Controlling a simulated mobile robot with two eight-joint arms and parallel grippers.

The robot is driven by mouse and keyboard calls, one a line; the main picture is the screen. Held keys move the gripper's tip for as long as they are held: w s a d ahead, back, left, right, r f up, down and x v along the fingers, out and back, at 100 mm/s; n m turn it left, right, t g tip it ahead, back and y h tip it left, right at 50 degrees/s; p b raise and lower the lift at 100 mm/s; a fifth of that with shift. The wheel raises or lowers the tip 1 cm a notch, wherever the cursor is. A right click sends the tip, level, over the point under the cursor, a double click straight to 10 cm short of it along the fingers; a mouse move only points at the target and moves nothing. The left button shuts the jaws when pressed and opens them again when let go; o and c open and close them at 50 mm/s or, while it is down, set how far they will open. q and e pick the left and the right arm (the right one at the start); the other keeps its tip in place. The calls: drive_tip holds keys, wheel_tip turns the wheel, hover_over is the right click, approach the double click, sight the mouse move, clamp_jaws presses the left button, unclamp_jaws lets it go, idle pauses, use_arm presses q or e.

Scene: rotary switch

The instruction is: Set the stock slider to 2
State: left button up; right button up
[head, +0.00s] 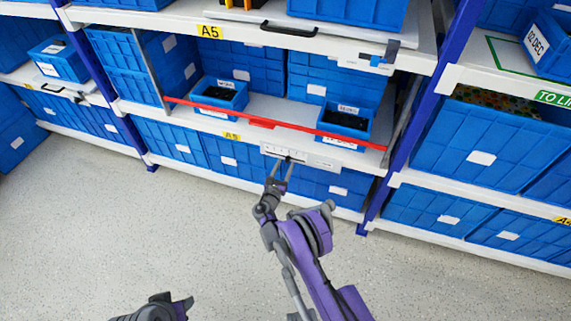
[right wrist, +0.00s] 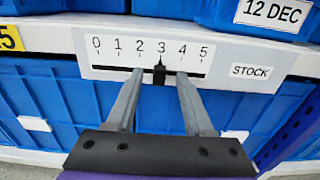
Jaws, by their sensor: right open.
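The stock slider's white scale panel (right wrist: 105,62) is on the shelf's front edge, marked 0 to 5 with a STOCK label (right wrist: 252,71) at its right. It also shows in the head view (head: 318,162). The black slider knob (right wrist: 160,72) stands under the 3, its pointer up at that number. My right gripper (right wrist: 161,76) is open, with one fingertip to the left of the knob and one to the right. In the head view my right gripper (head: 281,170) reaches up to the panel from below.
Blue bins (head: 233,153) fill the shelf below the panel. Two small blue bins (head: 219,95) with dark contents stand on the shelf above, behind a red bar (head: 262,123). The floor in front is clear.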

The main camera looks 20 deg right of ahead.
drive_tip(key=shift+x, duration=0.85)
clamp_jaws()
idle(0.8)
